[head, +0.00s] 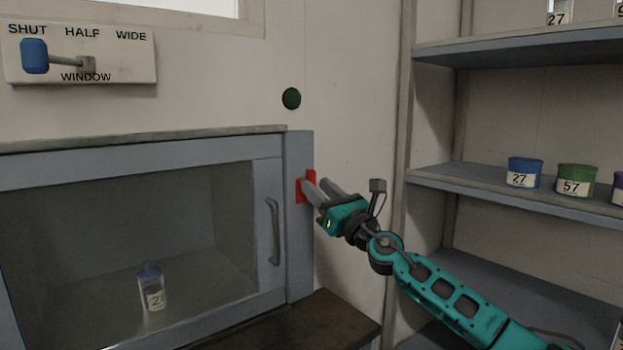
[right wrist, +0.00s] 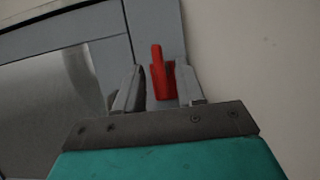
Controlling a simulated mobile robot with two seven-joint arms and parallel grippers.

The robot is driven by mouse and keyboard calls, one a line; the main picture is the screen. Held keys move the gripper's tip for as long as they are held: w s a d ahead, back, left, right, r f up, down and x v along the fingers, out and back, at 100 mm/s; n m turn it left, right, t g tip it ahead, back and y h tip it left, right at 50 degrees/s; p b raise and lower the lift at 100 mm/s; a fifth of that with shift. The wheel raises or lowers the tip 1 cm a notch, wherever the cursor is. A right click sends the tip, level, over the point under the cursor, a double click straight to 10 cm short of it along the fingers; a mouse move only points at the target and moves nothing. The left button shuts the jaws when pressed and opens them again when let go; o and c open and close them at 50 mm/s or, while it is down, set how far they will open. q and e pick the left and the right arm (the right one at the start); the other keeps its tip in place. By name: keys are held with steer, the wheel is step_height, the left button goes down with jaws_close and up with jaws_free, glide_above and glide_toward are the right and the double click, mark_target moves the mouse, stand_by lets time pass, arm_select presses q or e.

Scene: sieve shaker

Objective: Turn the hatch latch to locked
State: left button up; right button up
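The red hatch latch (head: 300,191) is on the blue-grey frame post to the right of the hatch door (head: 266,200). In the head view my right gripper (head: 315,183) is at the latch and hides part of it. In the right wrist view the red latch (right wrist: 158,72) shows between the two spread fingers (right wrist: 160,88). There its lever points up in the picture. The fingers stand apart on either side of it, and I see no clear contact. The hatch door, with its grey handle (head: 273,232), looks shut. My left gripper is not in view.
A window lever panel (head: 120,60) with a blue knob and a dark green button (head: 291,98) are on the wall above. A labelled jar (head: 151,288) stands behind the hatch glass. Shelves (head: 470,185) with labelled tubs are at the right. A dark ledge (head: 320,325) lies below.

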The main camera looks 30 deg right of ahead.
steer(key=shift+x, duration=1.7)
jaws_close()
